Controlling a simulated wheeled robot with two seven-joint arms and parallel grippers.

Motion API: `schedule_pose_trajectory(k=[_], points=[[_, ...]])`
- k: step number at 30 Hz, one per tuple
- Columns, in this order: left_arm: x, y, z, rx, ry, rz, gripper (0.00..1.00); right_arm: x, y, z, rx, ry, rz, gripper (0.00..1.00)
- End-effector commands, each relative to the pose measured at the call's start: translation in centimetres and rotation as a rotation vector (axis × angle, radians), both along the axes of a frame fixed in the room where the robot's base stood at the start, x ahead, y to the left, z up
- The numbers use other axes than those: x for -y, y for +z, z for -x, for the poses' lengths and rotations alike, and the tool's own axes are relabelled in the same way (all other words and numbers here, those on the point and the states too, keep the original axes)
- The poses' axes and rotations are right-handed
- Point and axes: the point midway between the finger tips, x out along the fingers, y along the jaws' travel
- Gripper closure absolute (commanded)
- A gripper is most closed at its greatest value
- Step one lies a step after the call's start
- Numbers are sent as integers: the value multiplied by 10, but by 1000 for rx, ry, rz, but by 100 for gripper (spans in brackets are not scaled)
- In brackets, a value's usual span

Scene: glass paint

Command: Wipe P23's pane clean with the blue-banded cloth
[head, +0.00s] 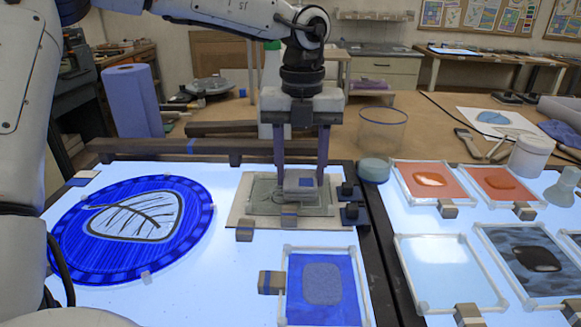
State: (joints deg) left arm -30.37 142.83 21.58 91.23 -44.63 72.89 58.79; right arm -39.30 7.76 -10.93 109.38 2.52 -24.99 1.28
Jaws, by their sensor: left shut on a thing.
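My left gripper (302,176) comes down from above, its two fingers shut on a small greyish folded pad (299,187), which looks like the cloth. Its blue band cannot be made out clearly between the fingers. The pad is over a greyish glass pane (262,193) on a beige board (240,212) at the back of the light table. Whether the pad touches the glass I cannot tell. No P23 label is readable, so I cannot confirm which pane it is. My right gripper is not in view.
A round blue pane with a leaf (137,222) lies left on the light table (200,290). A blue pane with a grey patch (322,284) lies in front. Orange panes (431,181), a clear pane (442,268) and a dark pane (537,257) lie right. A glass jar (381,130) stands behind.

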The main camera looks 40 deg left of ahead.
Motion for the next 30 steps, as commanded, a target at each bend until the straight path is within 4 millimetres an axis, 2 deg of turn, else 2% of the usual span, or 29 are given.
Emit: schedule_pose_trajectory(k=[3,8,30], points=[[8,-2,-3,-4,0,2,72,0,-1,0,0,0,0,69],[8,-2,-3,-2,1,3,72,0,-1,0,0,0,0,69],[-25,2,23,1,3,2,72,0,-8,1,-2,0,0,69]])
